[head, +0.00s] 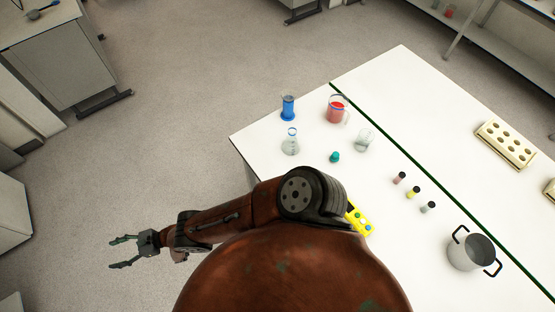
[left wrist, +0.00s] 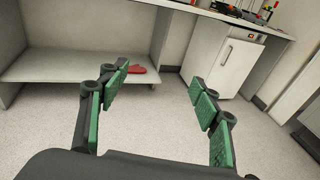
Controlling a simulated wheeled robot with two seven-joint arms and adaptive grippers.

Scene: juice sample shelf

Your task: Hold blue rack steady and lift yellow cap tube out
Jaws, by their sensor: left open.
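My left gripper (head: 117,253) is open and empty, out over the bare floor at the left of the head view, well away from the table. Its green-padded fingers (left wrist: 158,88) stand apart in the left wrist view with nothing between them. A small vial with a yellow band or cap (head: 412,193) stands on the white table between a reddish vial (head: 399,178) and a grey one (head: 428,208). I see no blue rack. A cream rack with holes (head: 483,133) is at the right of the table. My right gripper is not in view.
The table also holds a blue cylinder (head: 288,108), a red-filled beaker (head: 337,110), glass flasks, a small green item (head: 335,157) and a metal pot (head: 469,253). A yellow block (head: 362,222) is partly hidden by my arm. Grey cabinets line the left.

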